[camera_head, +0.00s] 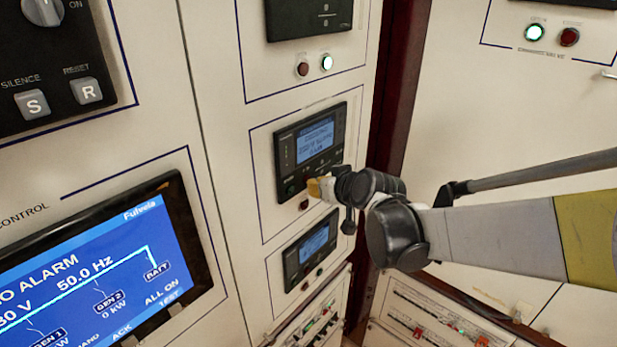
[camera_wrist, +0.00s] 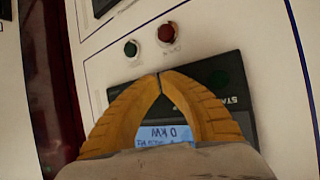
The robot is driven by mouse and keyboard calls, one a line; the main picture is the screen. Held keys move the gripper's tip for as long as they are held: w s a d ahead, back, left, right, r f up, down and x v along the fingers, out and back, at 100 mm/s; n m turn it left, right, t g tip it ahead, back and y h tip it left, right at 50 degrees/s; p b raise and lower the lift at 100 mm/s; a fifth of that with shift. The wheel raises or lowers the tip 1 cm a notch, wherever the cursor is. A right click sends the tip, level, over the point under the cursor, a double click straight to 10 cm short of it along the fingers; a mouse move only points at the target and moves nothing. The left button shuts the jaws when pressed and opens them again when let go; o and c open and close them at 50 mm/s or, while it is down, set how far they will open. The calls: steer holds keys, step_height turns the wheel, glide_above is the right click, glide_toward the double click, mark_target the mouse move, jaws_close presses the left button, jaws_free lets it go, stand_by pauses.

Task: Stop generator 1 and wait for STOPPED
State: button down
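My gripper (camera_head: 318,188) is at the lower right edge of the middle controller (camera_head: 311,146) in the head view. In the wrist view its yellow fingers (camera_wrist: 159,77) meet at the tips, with nothing visible between them. Lettering beginning "STA" shows at right; the rest is cut off. I cannot tell whether the tips touch the panel. A dark green lamp (camera_wrist: 130,48) and a red lamp (camera_wrist: 166,33) sit beside the controller, both looking unlit. Which generator it serves is not legible.
A lower controller (camera_head: 311,251) and an upper one (camera_head: 308,14) share the cabinet. A large blue screen (camera_head: 95,275) at left shows GEN 1, GEN 2 and BATT. A knob and S and R buttons (camera_head: 60,98) are above it. A dark red post (camera_head: 402,90) stands right of the controllers.

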steer(key=shift+s+d, duration=0.35)
steer(key=s+d, duration=0.1)
steer(key=d, duration=0.1)
steer(key=s+d, duration=0.2)
stand_by(0.5)
stand_by(0.4)
steer(key=s+d+f+m+g+h+b, duration=0.1)
steer(key=s+d+f+h+b, duration=0.1)
steer(key=s+d+f+b, duration=0.3)
steer(key=s+d+f+m+g+h+b, duration=0.1)
steer(key=s+d+f+b, duration=0.4)
steer(key=s+f+b, duration=0.7)
steer(key=s+d+f+m+g+h+b, duration=0.1)
steer(key=s+d+f+m+h+b, duration=0.1)
steer(key=s+d+f+b, duration=0.3)
steer(key=s+f+m+b, duration=0.1)
steer(key=s+f+b, duration=0.3)
steer(key=f+b, duration=0.6)
step_height(320, 180, down, 3)
steer(key=shift+d+r+g+h, duration=0.1)
steer(key=shift+d+g+h, duration=0.1)
steer(key=shift+g+h, duration=0.2)
stand_by(2.6)
